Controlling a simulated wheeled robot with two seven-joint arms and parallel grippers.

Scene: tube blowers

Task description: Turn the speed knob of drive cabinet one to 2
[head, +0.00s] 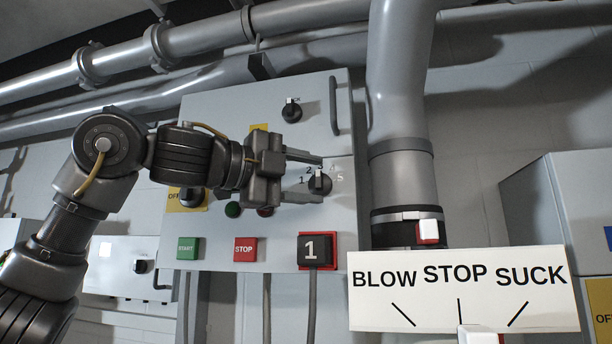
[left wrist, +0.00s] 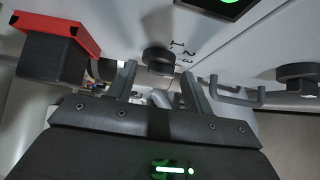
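My left gripper (head: 318,179) comes in from the left, with one finger above and one below the knob. In the left wrist view the knob (left wrist: 158,58) lies just beyond and between the fingertips (left wrist: 156,72), with gaps on both sides. The left gripper is open. My right gripper is not in view.
Another black knob (head: 291,111) and a vertical handle (head: 334,106) are above. A green START button (head: 188,248) and a red STOP button (head: 245,249) are below. A large grey pipe (head: 402,90) stands right of the cabinet. A BLOW STOP SUCK sign (head: 462,294) is in front.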

